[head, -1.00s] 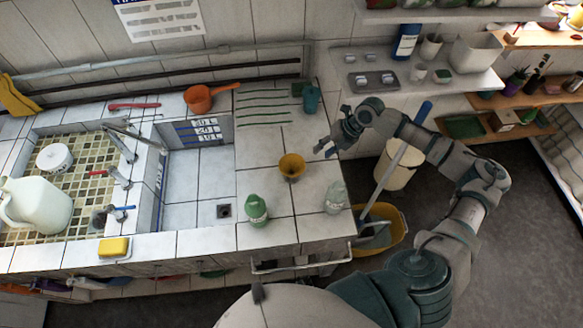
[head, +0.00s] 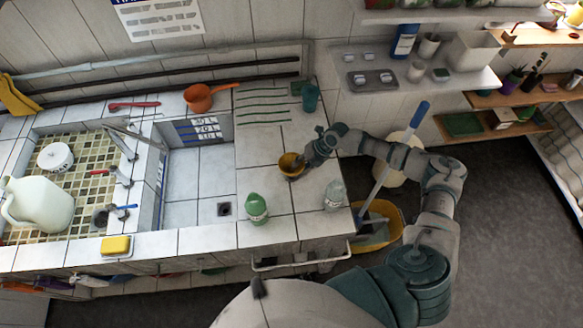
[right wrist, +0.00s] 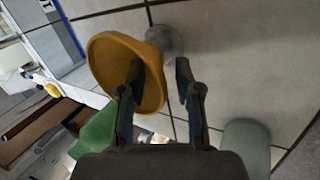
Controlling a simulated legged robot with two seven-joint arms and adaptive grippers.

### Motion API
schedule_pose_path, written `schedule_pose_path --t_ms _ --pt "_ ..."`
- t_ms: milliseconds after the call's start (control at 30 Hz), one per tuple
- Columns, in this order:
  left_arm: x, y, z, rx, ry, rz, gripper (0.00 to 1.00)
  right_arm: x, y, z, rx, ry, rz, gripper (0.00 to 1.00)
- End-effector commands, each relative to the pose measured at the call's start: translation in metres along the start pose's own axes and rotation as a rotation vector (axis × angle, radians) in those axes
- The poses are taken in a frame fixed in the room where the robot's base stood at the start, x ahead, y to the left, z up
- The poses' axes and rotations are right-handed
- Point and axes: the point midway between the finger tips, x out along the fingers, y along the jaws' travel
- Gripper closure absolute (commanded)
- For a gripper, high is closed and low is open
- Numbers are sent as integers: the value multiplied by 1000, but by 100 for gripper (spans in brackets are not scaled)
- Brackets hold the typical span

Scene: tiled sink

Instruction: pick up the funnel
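The yellow funnel (head: 290,165) stands on the white tiled counter, between the basin and the counter's right edge. In the right wrist view the funnel (right wrist: 105,62) shows its wide round mouth. My right gripper (head: 304,168) is at the funnel's right side in the head view. Its fingers (right wrist: 158,72) are apart in the wrist view. One finger overlaps the funnel's mouth and the other is outside the rim, with the rim's edge between them. Whether a finger touches the funnel I cannot tell. My left gripper is not in view.
A green bottle (head: 257,208) and a pale bottle (head: 334,195) stand near the counter's front edge. A teal cup (head: 310,98) and an orange dipper (head: 199,98) are at the back. The basin (head: 192,180) lies left. A yellow mop bucket (head: 393,220) stands right of the counter.

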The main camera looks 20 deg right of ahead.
Motion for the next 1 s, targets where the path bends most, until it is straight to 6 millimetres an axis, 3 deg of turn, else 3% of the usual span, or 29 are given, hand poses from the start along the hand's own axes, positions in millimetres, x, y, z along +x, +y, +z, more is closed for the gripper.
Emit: schedule_pose_path --t_ms 133,267,700,1000 --pt "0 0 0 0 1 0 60 0 0 0 0 0 0 69" --pt "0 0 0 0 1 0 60 0 0 0 0 0 0 100" --pt "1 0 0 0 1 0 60 -3 1 0 0 0 0 100" --pt "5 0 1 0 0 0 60 -52 30 0 -3 -2 2 100"
